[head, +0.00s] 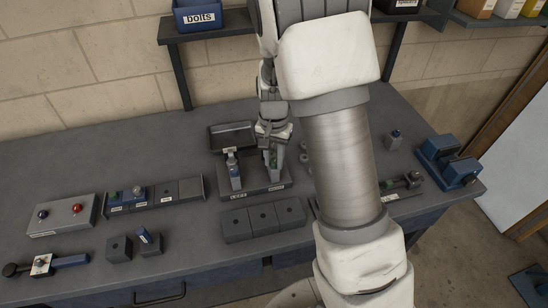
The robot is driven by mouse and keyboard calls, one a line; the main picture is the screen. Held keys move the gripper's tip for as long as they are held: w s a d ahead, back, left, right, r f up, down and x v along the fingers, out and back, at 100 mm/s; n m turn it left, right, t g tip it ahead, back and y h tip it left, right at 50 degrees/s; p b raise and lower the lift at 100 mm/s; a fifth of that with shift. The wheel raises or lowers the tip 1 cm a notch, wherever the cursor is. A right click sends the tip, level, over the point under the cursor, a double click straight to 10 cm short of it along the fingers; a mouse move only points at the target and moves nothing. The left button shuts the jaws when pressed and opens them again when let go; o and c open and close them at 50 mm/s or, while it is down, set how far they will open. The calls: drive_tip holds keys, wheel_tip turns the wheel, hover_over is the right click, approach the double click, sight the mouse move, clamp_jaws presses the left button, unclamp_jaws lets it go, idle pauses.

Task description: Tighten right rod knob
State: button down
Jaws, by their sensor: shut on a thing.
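A dark fixture with a base plate (262,188) and a raised back stands at the middle of the bench. A label on its left front seems to read "LEFT".
Dark blocks (262,221) stand in front of the fixture. A button box (62,213), a slotted rack (153,194) and a blue-handled tool (45,265) are at the left. A blue vise (450,162) is at the right. A shelf with a bolts bin (198,15) is behind.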

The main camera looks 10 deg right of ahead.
sight(274, 163)
drive_tip(key=shift+w+r, duration=0.1)
drive_tip(key=c, duration=0.7)
unclamp_jaws()
drive_tip(key=shift+o, duration=0.2)
wheel_tip(274, 163, up, 17)
drive_tip(key=shift+r+p, duration=0.15)
drive_tip(key=shift+p, duration=0.3)
